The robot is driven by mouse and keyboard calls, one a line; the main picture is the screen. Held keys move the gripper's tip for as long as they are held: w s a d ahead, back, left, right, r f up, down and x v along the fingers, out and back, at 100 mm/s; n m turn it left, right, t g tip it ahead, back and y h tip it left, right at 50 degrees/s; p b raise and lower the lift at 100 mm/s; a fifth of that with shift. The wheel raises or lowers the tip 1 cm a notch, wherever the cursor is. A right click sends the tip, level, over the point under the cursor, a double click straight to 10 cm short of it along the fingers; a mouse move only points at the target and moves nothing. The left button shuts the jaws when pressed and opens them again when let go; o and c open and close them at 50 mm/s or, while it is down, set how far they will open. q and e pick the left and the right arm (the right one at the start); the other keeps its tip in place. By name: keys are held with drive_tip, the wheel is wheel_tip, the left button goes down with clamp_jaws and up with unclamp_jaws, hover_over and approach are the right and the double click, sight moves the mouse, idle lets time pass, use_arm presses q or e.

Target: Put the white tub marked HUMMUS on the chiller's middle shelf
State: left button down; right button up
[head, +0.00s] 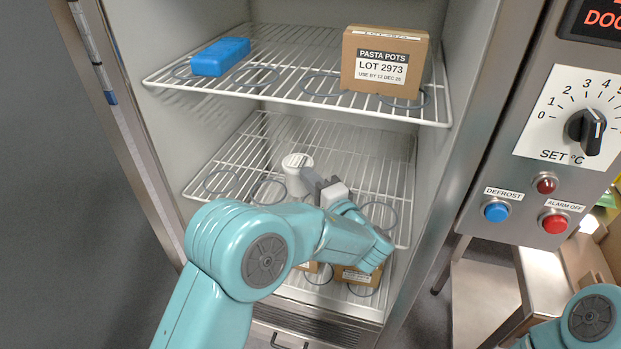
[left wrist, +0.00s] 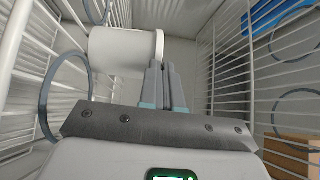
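The white tub (head: 297,174) is upright at the level of the chiller's middle shelf (head: 345,160), left of centre. Its lid has dark print too small to read. In the left wrist view the tub (left wrist: 118,50) lies sideways because the camera is rolled. My left gripper (head: 312,180) reaches in from the right of the tub. Its two fingers (left wrist: 164,72) are nearly together at the tub's lid rim and seem to pinch it. I cannot tell whether the tub's base touches the wires. My right gripper is out of view.
The upper shelf (head: 300,95) holds a blue block (head: 220,56) and a PASTA POTS box (head: 384,62). Boxes (head: 358,276) stand below the middle shelf. Grey rings mark the shelves. The control panel (head: 560,150) is at right.

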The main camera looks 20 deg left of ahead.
use_arm(q)
drive_tip(key=c, duration=1.3)
unclamp_jaws()
drive_tip(key=shift+w+f, duration=0.15)
drive_tip(key=shift+c, duration=0.2)
drive_tip(key=b+v, duration=0.1)
drive_tip(key=v, duration=1.1)
drive_tip(key=shift+b, duration=0.3)
